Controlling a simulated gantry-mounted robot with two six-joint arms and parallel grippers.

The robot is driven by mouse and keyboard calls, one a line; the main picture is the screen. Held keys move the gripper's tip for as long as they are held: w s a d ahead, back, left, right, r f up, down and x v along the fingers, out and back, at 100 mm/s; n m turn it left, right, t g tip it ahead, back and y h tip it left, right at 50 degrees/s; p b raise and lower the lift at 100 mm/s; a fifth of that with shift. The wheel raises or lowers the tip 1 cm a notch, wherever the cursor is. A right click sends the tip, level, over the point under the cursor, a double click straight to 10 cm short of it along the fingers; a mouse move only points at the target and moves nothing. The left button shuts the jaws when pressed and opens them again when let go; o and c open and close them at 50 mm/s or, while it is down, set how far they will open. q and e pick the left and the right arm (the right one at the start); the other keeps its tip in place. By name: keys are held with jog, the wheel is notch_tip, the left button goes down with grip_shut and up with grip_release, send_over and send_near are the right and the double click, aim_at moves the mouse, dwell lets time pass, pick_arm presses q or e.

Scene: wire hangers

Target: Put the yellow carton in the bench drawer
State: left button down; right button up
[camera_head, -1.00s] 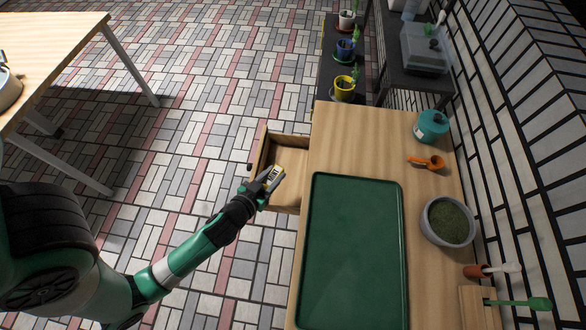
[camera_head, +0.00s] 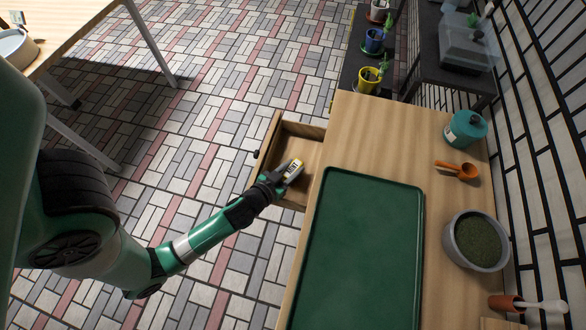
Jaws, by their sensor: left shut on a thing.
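The yellow carton (camera_head: 292,169) has a pale label with dark print. My left gripper (camera_head: 280,178) is shut on it and holds it over the open bench drawer. The drawer (camera_head: 268,147) is a wooden box pulled out from the left side of the bench (camera_head: 390,135), with a dark knob on its outer front. The part of the drawer below the carton and gripper is hidden, and I cannot tell whether the carton touches the drawer floor. My right gripper is not in view.
A green tray (camera_head: 362,250) covers much of the bench top. Behind it are a teal container (camera_head: 465,128), an orange scoop (camera_head: 457,170), a grey bowl of green material (camera_head: 477,241) and a small trowel (camera_head: 525,304). Potted plants (camera_head: 369,77) stand on a dark shelf at the back.

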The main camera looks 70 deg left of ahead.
pick_arm(q)
jog(key=shift+f, duration=0.2)
jog(key=c, duration=0.5)
grip_release()
jog(key=shift+r, duration=0.15)
jog(key=shift+r, duration=0.2)
jog(key=v, duration=1)
jog(key=shift+s+d+f, duration=0.1)
jog(key=shift+d+f, duration=0.1)
jog(key=shift+v, duration=0.85)
jog(key=shift+a+r, duration=0.1)
jog(key=shift+a, duration=0.05)
